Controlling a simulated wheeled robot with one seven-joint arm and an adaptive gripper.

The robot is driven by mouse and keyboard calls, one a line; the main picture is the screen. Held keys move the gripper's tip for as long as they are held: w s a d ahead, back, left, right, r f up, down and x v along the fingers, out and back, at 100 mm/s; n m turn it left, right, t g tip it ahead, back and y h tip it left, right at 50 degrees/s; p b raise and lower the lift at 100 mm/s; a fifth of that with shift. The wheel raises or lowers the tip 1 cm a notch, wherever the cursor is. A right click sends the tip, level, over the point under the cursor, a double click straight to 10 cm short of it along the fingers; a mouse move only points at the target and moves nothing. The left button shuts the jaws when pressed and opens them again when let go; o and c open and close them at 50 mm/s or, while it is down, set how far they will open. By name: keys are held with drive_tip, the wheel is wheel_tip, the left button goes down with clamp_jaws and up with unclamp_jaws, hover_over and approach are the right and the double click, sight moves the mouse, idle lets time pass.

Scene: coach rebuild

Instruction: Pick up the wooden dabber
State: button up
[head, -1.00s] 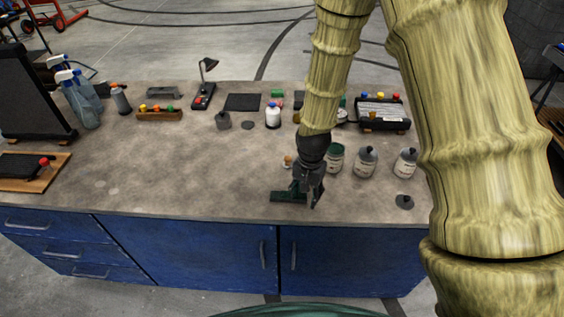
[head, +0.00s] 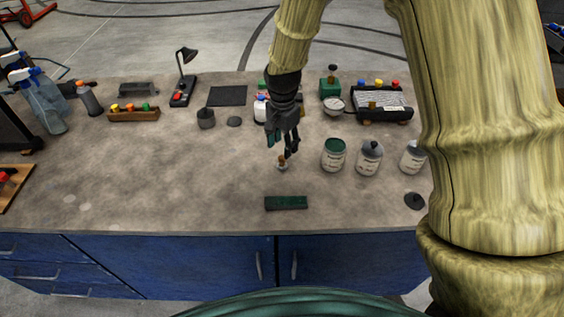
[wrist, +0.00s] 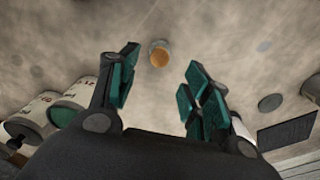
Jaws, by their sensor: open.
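The wooden dabber (head: 282,163) is a small upright piece with a tan top, standing on the worktop in the head view. In the wrist view the dabber (wrist: 159,55) shows as a round orange-brown top with a pale rim, beyond the fingertips and between their lines. My gripper (head: 283,146) is open and empty, just above and behind the dabber in the head view. Its teal finger pads (wrist: 160,85) are spread apart in the wrist view. I see no contact with the dabber.
A dark green block (head: 286,203) lies near the front edge of the worktop (head: 160,190). A green-lidded jar (head: 333,155) and two grey-lidded jars (head: 369,158) (head: 412,157) stand to the right. A white bottle (head: 260,109) is behind my gripper.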

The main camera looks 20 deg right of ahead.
sight(282, 157)
drive_tip(key=shift+s+f, duration=0.15)
drive_tip(key=shift+f, duration=0.45)
drive_tip(key=shift+a+f+p, duration=0.1)
drive_tip(key=shift+f+p, duration=1.1)
drive_tip(key=shift+f, duration=0.15)
drive_tip(key=shift+f+p, duration=0.4)
drive_tip(key=shift+f, duration=0.95)
clamp_jaws()
